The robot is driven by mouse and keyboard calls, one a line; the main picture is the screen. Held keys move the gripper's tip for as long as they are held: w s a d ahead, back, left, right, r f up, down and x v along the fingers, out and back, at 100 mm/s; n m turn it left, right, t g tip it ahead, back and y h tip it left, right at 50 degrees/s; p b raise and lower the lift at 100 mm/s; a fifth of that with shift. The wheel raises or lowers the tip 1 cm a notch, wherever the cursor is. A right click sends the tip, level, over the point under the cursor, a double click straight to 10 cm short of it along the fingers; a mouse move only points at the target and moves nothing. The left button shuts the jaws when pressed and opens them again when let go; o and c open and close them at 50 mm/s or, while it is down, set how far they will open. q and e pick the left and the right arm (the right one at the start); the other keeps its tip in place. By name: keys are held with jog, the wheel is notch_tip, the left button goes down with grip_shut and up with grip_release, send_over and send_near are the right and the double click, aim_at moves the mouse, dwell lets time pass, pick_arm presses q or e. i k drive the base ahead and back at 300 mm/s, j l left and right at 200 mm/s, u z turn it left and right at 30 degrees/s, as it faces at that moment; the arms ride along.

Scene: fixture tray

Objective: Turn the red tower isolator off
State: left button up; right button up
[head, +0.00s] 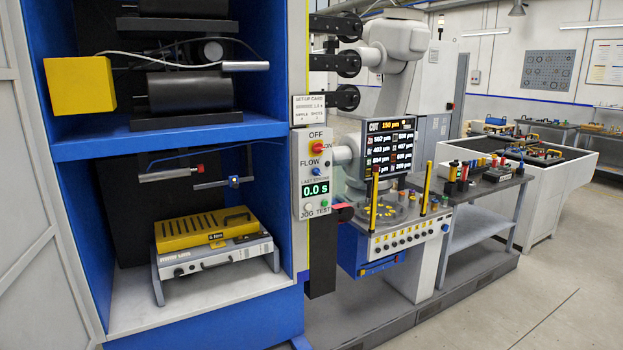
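The red isolator knob (318,147) sits on a yellow backing near the top of a narrow grey control panel (309,213). "OFF" is printed above the knob and "ON" to its right. The knob is too small here to tell clearly which mark it points at. Neither of my grippers shows in the head view, and nothing is seen touching the knob.
Below the knob are a blue FLOW knob (316,171), a green "0.0 s" display (315,190) and JOG and TEST buttons. A blue cabinet (205,145) stands left. Open floor lies front right.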

aim_at(318, 147)
jog(key=i+l+u, duration=0.15)
jog(key=i+l, duration=0.15)
jog(key=i+l+u, duration=0.2)
jog(key=i+l, duration=0.15)
jog(key=i, duration=0.2)
jog(key=i+l+u, duration=0.15)
jog(key=i+l, duration=0.2)
jog(key=i+l+u, duration=0.15)
jog(key=i+l, duration=0.2)
jog(key=i+l+u, duration=0.15)
jog(key=i+l, duration=0.2)
jog(key=l, duration=0.25)
jog(key=i+l+u, duration=0.2)
jog(key=l, duration=0.35)
jog(key=i+j, duration=0.05)
jog(key=i, duration=0.05)
